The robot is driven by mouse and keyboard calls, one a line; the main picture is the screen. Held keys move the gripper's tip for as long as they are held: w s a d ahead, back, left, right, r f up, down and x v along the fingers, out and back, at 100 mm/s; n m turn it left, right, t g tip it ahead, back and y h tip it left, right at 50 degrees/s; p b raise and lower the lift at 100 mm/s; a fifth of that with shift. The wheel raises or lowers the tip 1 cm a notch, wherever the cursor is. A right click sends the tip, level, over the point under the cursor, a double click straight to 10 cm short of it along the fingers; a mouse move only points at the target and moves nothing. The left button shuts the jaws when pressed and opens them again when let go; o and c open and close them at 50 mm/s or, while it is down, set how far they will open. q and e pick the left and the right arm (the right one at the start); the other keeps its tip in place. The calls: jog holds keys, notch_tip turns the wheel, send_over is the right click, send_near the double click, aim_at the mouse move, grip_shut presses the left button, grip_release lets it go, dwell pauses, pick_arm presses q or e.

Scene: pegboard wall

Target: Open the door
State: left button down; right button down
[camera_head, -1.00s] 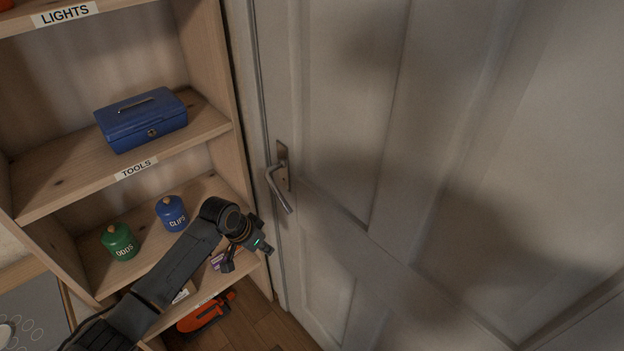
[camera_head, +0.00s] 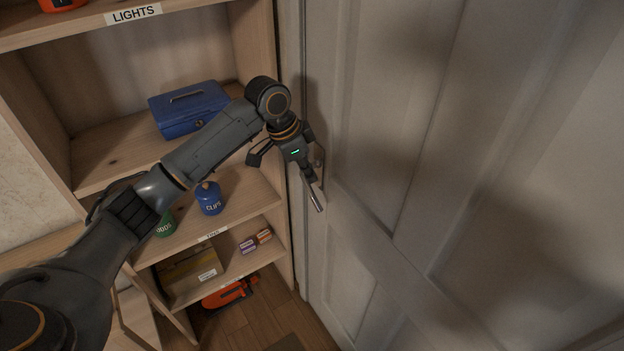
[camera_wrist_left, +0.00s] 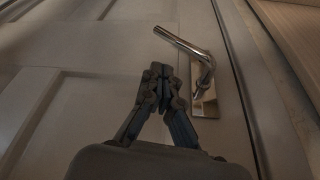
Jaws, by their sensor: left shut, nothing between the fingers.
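The door (camera_head: 400,130) is a pale panelled door that looks closed in its frame. Its metal lever handle (camera_head: 317,201) is partly hidden behind my left gripper in the head view, with the lever's end and part of its plate showing. In the left wrist view the handle (camera_wrist_left: 188,46) is whole, with its lever reaching left from the plate. My left gripper (camera_head: 308,174) is shut and empty. In the left wrist view its closed fingertips (camera_wrist_left: 158,71) appear just below the lever, beside the plate. I cannot tell whether they touch the handle. My right gripper is out of view.
A wooden shelf unit stands left of the door, with a blue toolbox (camera_head: 188,110), a blue jar (camera_head: 209,199) and a green jar (camera_head: 166,226). An orange tool (camera_head: 229,293) lies low down. Some wooden floor (camera_head: 262,322) is clear before the door.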

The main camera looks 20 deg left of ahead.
pick_arm(q)
jog(key=p+x, duration=0.2)
jog(key=x, duration=0.6)
jog(key=shift+w+d+f, duration=0.1)
jog(key=shift+f, duration=0.15)
